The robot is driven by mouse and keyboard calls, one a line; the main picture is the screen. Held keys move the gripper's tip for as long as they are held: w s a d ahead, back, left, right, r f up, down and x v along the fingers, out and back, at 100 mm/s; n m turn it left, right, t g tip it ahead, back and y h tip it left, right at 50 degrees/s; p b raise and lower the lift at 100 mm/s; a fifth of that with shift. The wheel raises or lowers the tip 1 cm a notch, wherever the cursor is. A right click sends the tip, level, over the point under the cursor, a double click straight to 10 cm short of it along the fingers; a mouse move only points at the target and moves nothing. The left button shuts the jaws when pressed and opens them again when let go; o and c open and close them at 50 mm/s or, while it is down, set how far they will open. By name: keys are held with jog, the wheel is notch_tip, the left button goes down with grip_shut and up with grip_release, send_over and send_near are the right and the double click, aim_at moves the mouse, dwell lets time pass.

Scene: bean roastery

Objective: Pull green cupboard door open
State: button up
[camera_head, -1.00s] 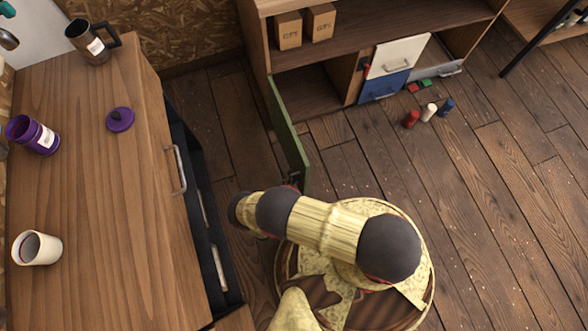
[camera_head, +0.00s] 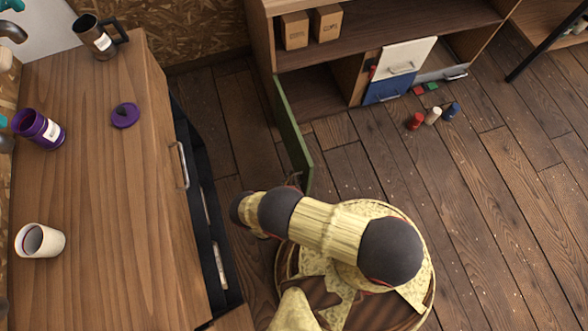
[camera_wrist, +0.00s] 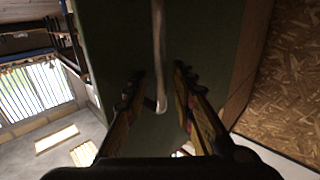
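The green cupboard door (camera_head: 292,135) stands swung out from the low wooden cupboard (camera_head: 355,50), seen almost edge-on in the head view, with the compartment behind it open. In the wrist view the dark green door face (camera_wrist: 205,35) fills the middle, with its light bar handle (camera_wrist: 158,60) running down it. My gripper (camera_wrist: 160,82) has its two fingers apart, one on each side of the handle's lower end. I see gaps between fingers and handle; contact is not clear. In the head view my arm hides the gripper and handle, near the door's free edge.
A wooden counter (camera_head: 100,200) with a drawer handle (camera_head: 180,165) stands close on the left, bearing a mug, a purple jar and a white cup. Small red, white and blue cylinders (camera_head: 433,116) lie on the floor.

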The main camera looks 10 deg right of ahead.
jog(key=v, duration=1.1)
jog(key=shift+s+a, duration=0.2)
jog(key=shift+s, duration=0.15)
